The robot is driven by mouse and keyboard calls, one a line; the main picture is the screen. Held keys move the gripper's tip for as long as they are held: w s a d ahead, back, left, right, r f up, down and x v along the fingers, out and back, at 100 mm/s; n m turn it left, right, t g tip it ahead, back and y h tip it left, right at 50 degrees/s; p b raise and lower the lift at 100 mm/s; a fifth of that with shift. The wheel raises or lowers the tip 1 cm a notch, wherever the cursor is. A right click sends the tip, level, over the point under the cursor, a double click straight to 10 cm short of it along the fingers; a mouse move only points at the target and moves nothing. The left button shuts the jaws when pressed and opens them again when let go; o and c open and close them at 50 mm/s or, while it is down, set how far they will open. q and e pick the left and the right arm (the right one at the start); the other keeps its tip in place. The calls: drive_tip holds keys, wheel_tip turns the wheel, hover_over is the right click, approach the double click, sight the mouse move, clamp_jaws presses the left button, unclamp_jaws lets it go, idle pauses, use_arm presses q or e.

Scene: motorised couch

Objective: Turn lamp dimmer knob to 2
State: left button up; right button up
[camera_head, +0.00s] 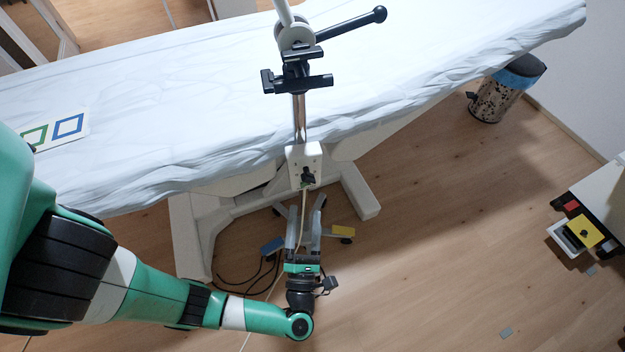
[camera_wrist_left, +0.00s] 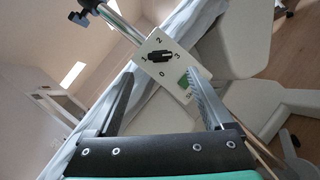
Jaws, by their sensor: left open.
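The lamp's white control box (camera_head: 304,160) hangs on the lamp pole in front of the couch. Its black dimmer knob (camera_head: 308,175) sits on the face, and it also shows in the left wrist view (camera_wrist_left: 161,57). There the digits 2, 3 and 0 and a partly hidden mark at the left surround the knob, with a green switch beside the 3. The knob's bar lies between the left mark and the 3; which end points cannot be told. My left gripper (camera_head: 305,217) is open and empty below the box, its fingers apart on either side of the knob's line. My right gripper is out of view.
The couch (camera_head: 200,110) with its pale sheet spans the back. The lamp pole (camera_head: 298,118) carries a black clamp and handle (camera_head: 350,25). Blue and yellow pedals (camera_head: 342,231) and cables lie on the floor below. A bin (camera_head: 493,100) and a cabinet stand at the right.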

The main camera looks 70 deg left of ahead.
sight(309, 183)
use_arm(q)
drive_tip(key=b+x, duration=0.1)
drive_tip(key=x, duration=0.9)
drive_tip(key=shift+c, duration=0.2)
